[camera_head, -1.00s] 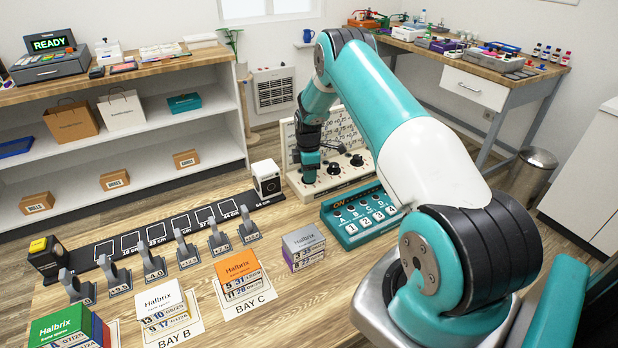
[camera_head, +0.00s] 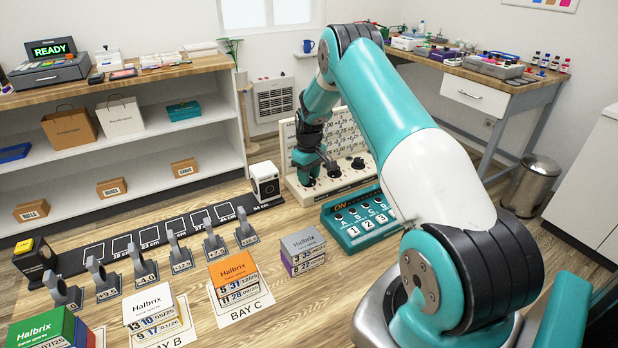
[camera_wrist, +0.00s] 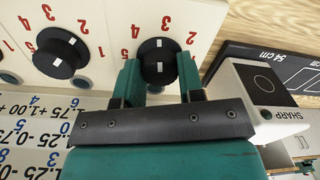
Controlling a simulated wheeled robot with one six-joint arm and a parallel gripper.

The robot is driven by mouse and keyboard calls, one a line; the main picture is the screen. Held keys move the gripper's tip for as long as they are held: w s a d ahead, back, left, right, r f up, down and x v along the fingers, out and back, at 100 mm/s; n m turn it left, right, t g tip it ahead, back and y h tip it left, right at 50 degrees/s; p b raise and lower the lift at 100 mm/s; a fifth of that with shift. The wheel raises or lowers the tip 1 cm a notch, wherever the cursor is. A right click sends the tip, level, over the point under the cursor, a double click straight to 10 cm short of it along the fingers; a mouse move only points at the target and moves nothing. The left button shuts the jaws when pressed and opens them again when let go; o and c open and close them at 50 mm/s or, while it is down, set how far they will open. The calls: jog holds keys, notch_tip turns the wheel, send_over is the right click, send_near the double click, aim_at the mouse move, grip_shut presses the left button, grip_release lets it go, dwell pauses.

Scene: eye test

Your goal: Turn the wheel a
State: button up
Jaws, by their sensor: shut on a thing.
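A white panel (camera_head: 296,153) with rows of printed numbers stands at the back of the table, with black round wheels along its base. My gripper (camera_head: 314,178) reaches down to the leftmost wheel in the head view. In the wrist view my gripper (camera_wrist: 158,72) has its two teal fingers on either side of a black wheel (camera_wrist: 158,50) with a white mark, shut on it. Red digits ring this wheel. A second black wheel (camera_wrist: 60,54) sits to its left, clear of the fingers. I cannot read a letter on the held wheel.
A teal box with numbered buttons (camera_head: 341,233) stands just in front of the panel. A white camera-like box (camera_head: 265,181) stands left of it, at the end of a black strip (camera_head: 72,263). Several boxes, including an orange one (camera_head: 229,271), stand nearer.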

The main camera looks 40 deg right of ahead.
jog(key=m+b, duration=0.1)
jog(key=m, duration=0.4)
jog(key=shift+m, duration=0.3)
jog(key=m, duration=0.4)
jog(key=shift+b, duration=0.3)
jog(key=m, duration=0.5)
jog(key=shift+m, duration=0.4)
jog(key=shift+m+b, duration=0.35)
jog(key=shift+m, duration=1.95)
jog(key=o, duration=0.9)
jog(key=shift+r, duration=0.15)
jog(key=r, duration=1.1)
jog(key=r+b, duration=0.1)
jog(key=r, duration=0.5)
jog(key=shift+s+r, duration=0.1)
jog(key=shift+s, duration=0.15)
